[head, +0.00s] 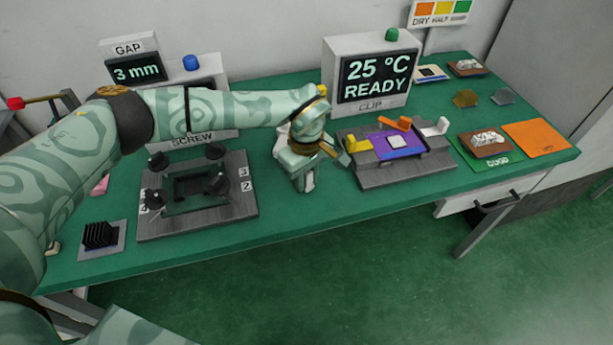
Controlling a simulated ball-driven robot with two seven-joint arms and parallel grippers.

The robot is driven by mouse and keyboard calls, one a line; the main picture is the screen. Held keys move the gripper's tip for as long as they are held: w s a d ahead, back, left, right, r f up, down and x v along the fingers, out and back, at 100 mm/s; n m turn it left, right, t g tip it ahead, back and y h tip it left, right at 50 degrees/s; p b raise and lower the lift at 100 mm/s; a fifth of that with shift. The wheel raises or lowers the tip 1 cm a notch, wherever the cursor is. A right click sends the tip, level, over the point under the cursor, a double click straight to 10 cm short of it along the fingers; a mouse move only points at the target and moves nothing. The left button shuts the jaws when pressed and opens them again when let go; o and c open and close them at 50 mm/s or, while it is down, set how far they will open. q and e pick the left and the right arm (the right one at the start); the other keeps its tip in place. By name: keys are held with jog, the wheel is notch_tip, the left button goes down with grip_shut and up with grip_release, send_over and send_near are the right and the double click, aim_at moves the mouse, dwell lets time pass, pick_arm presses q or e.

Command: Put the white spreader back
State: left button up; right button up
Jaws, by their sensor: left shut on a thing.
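My left gripper (304,180) is low over the green table, between the screw fixture and the clip fixture, pointing down. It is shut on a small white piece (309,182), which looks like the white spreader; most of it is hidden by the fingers. Another white shape (282,141) shows just behind the gripper, partly covered, and I cannot tell what it is. My right gripper is not in view.
The clip fixture (385,178), with yellow, orange and white levers around a purple board (400,145), stands close right of the gripper. The screw fixture (240,203) is to the left. A 25 °C READY display (372,45) stands behind. The table's front edge (330,218) is close.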

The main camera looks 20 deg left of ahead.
pick_arm(q)
jog(key=shift+f, duration=0.15)
jog(key=o, duration=0.9)
notch_tip(320, 180, up, 12)
jog(key=p, duration=0.3)
jog(key=shift+r, duration=0.2)
